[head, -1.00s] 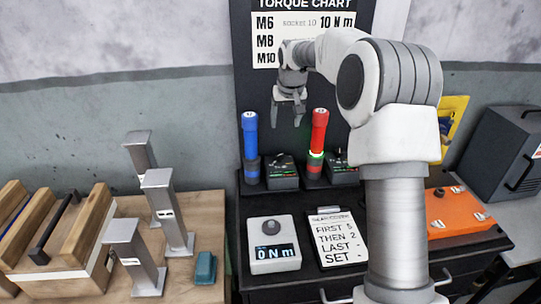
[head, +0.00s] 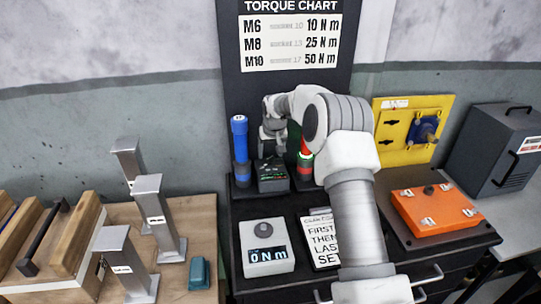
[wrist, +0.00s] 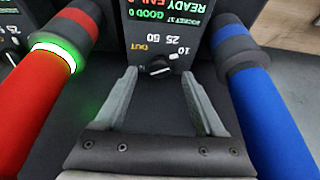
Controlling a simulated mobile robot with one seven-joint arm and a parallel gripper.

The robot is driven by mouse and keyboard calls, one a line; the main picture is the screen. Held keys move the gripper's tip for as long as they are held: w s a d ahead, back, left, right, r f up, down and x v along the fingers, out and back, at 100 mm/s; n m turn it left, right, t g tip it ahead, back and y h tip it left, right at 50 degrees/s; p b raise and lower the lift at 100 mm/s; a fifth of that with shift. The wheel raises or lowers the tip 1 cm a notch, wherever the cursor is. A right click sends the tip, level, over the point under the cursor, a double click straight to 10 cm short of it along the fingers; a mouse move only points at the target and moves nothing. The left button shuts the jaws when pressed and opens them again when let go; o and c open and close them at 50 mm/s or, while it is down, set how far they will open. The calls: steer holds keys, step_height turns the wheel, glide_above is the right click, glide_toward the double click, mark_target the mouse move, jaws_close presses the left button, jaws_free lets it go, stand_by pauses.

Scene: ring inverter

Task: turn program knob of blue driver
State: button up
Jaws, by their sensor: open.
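The blue driver (head: 239,140) stands upright in its holder at the left of the black back panel. It shows at the right of the upside-down wrist view (wrist: 268,105). Beside it is its dark controller box (head: 272,178). The black program knob (wrist: 158,68) is on the box face, by the printed marks OUT, 50, 25 and 10. A pale mark shows on the knob's side towards the 10. My gripper (wrist: 160,78) is open. Its fingertips are on either side of the knob, slightly short of it, apparently not touching. In the head view its fingers are hard to make out.
The red driver (wrist: 50,70) with a lit green ring stands close on the other side of my gripper. A torque tester (head: 267,262) reading 0 Nm and a note card (head: 322,240) lie in front. An orange case (head: 437,210) is at the right.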

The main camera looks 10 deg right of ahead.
steer(key=shift+x, duration=1.1)
jaws_close()
